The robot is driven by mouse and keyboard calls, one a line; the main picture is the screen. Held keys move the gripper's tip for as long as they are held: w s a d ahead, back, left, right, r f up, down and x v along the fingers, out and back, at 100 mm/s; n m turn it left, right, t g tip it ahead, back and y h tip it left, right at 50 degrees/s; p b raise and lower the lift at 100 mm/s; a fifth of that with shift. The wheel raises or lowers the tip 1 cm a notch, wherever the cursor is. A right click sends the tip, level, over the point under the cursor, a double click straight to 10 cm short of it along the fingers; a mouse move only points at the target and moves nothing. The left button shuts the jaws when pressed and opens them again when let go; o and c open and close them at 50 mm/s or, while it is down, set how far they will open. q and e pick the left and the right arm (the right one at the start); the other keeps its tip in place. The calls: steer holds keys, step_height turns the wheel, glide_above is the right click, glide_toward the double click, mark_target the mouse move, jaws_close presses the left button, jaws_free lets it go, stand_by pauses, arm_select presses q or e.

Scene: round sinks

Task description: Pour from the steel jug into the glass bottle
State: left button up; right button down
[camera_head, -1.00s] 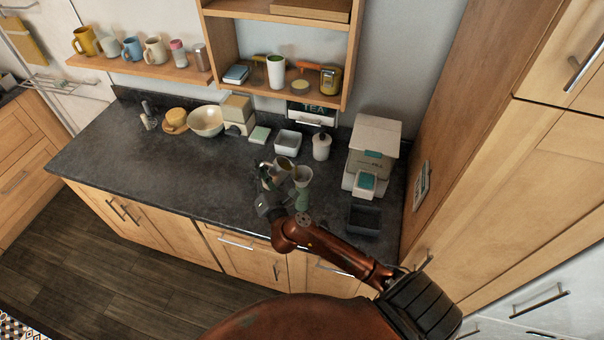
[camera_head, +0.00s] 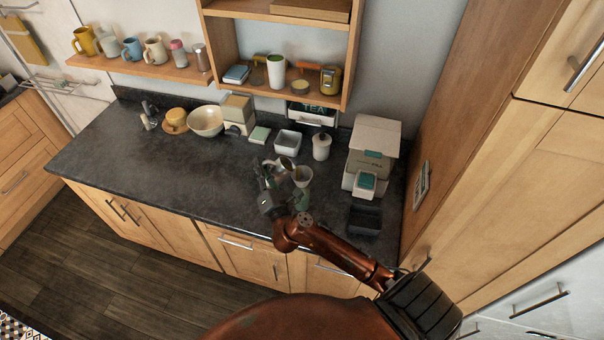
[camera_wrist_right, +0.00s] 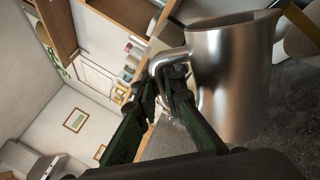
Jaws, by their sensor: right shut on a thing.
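My right gripper (camera_head: 268,180) is shut on the handle of the steel jug (camera_head: 284,164), which it holds tilted over the counter. In the right wrist view, the gripper (camera_wrist_right: 165,88) grips the handle and the jug's shiny body (camera_wrist_right: 232,75) fills the right side. The greenish glass bottle (camera_head: 302,199) stands just right of the gripper, with a pale funnel-like top (camera_head: 303,176). The jug's mouth is close to this top; I cannot tell whether they touch or whether anything flows. My left gripper is not in view.
A dark tray (camera_head: 365,220) and a white machine (camera_head: 371,150) stand to the right. A white canister (camera_head: 321,146) and a white square bowl (camera_head: 288,142) stand behind. The counter's left half (camera_head: 150,180) is mostly clear. A wooden shelf (camera_head: 275,100) hangs above the back.

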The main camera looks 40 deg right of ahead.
steer(key=shift+r, duration=0.1)
steer(key=shift+s+d+r+m, duration=0.15)
steer(key=shift+r+m, duration=0.15)
steer(key=shift+m, duration=0.2)
steer(key=shift+d+r+m+h, duration=0.2)
steer(key=shift+r+m, duration=0.15)
steer(key=shift+m, duration=0.2)
steer(key=shift+d+r+m+h, duration=0.2)
steer(key=shift+r+m, duration=0.15)
steer(key=shift+m, duration=0.2)
stand_by(0.4)
steer(key=n, duration=0.1)
steer(key=a+f+n, duration=0.1)
steer(key=n, duration=0.1)
steer(key=f+n+y, duration=0.1)
steer(key=shift+w+a+f+n, duration=0.25)
steer(key=shift+w+a+n, duration=0.05)
steer(key=shift+a+n, duration=0.1)
steer(key=w+a+f+n+g+y, duration=0.1)
steer(key=w+a+f+n, duration=0.1)
steer(key=a+f+n, duration=0.3)
steer(key=shift+f+n, duration=0.85)
steer(key=shift+n, duration=0.55)
